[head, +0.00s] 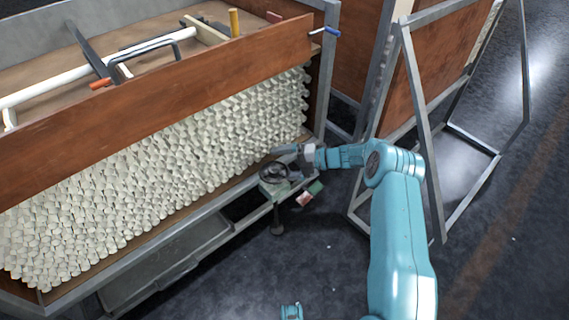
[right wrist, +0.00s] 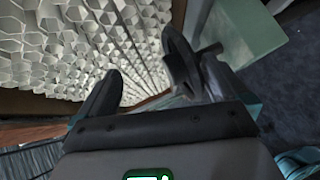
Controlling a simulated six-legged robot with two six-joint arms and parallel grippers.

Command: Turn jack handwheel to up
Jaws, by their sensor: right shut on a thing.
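The jack handwheel (head: 274,173) is a dark round wheel on a small grey-green jack box (head: 277,189) at the lower right end of the rack. My right gripper (head: 286,152) reaches in from the right and is shut at the wheel's far rim. In the right wrist view, the dark wheel (right wrist: 180,62) with a short stub stands by the right finger, with the pale green box (right wrist: 246,28) behind it. The exact contact is partly hidden. A red tag (head: 304,198) and a green tag (head: 316,187) are beside the box.
A wooden rack full of pale hexagonal tubes (head: 160,170) fills the left, close to my right gripper. A metal-framed wooden panel (head: 405,90) stands to the right of it. A grey tray (head: 165,265) is below the rack. The dark floor in front is mostly clear.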

